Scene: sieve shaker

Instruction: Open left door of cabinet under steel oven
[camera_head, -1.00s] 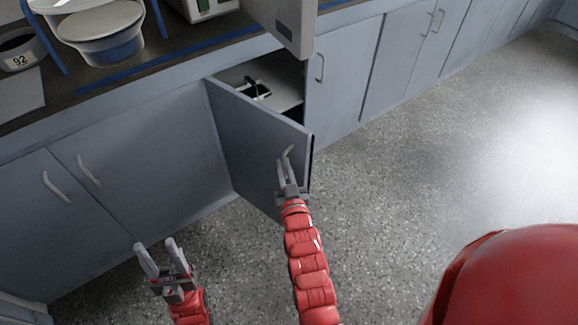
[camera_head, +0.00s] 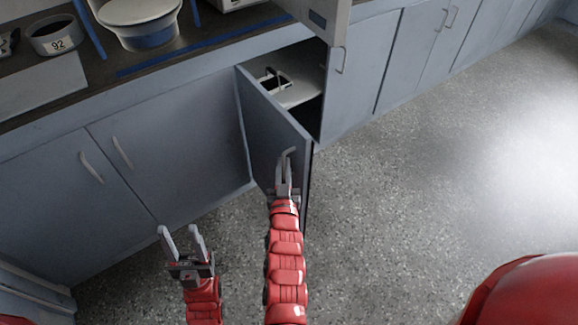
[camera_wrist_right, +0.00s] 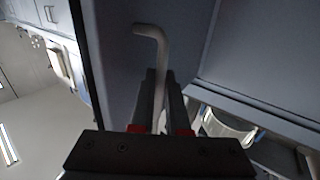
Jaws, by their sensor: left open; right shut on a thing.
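The left cabinet door (camera_head: 270,125) stands swung out from the cabinet, well open, hinged on its left side. Its bent metal handle (camera_head: 289,156) also shows in the right wrist view (camera_wrist_right: 152,32). My right gripper (camera_head: 284,178) is shut on this handle; in the right wrist view its fingers (camera_wrist_right: 163,95) are around the handle's shaft. My left gripper (camera_head: 181,238) is open and empty, above the floor in front of the closed doors to the left. The steel oven (camera_head: 322,18) shows only in part above the open cabinet.
Inside the open cabinet is a pale shelf (camera_head: 302,88) with a dark-and-white item (camera_head: 272,80) on it. A closed door with a handle (camera_head: 341,60) adjoins on the right. Closed doors (camera_head: 165,145) stand at left. A bowl (camera_head: 140,25) sits on the counter. The grey floor (camera_head: 400,220) is clear.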

